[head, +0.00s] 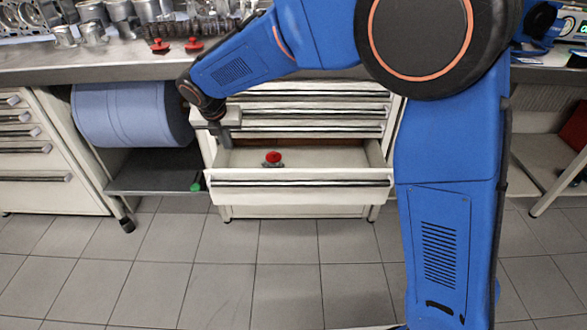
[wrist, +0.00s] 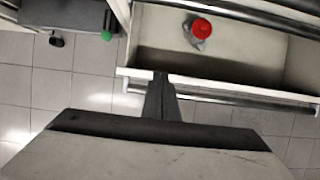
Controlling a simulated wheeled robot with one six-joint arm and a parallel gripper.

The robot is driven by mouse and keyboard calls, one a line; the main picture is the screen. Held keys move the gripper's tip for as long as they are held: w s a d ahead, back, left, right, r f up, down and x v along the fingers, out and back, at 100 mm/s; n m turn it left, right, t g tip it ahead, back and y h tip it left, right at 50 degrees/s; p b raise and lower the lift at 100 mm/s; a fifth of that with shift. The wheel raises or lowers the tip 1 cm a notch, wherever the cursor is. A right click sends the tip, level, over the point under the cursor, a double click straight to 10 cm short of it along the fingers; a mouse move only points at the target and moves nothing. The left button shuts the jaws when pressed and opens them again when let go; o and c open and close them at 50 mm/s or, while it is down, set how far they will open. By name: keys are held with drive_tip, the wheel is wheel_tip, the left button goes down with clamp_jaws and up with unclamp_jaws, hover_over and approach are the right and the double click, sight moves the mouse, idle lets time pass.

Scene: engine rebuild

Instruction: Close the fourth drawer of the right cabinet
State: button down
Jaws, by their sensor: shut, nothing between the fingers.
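The right cabinet (head: 222,212) is white with stacked drawers. Its fourth drawer (head: 300,186) from the top is pulled out, and the drawers above it are shut. The open drawer also shows in the wrist view (wrist: 235,68), with a bar handle along its front. A red-topped part (head: 273,157) lies inside and shows in the wrist view too (wrist: 202,27). My gripper (head: 226,146) is shut and empty at the drawer's left side. In the wrist view its fingertips (wrist: 160,78) overlap the front panel's top edge; I cannot tell whether they touch it.
A blue paper roll (head: 125,114) sits left of the cabinet above a dark shelf (head: 150,180). A workbench (head: 110,62) with metal engine parts and red parts is above. A left cabinet (head: 40,165) stands further left. The tiled floor in front (head: 220,265) is clear.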

sight(300, 171)
drive_tip(key=s+d+f, duration=0.1)
drive_tip(key=s+d, duration=0.4)
drive_tip(key=d, duration=0.6)
drive_tip(key=s+d+f, duration=0.1)
drive_tip(key=s+d, duration=0.4)
drive_tip(key=d, duration=0.6)
drive_tip(key=x, duration=0.3)
drive_tip(key=w+x, duration=0.1)
drive_tip(key=x, duration=0.3)
drive_tip(key=w+r+x, duration=0.1)
drive_tip(key=x, duration=0.2)
drive_tip(key=shift+w+f, duration=0.15)
drive_tip(key=shift+f, duration=0.05)
drive_tip(key=shift+w, duration=0.7)
drive_tip(key=w, duration=0.9)
drive_tip(key=shift+w+d, duration=0.3)
drive_tip(key=shift+w, duration=0.1)
drive_tip(key=shift+s, duration=0.1)
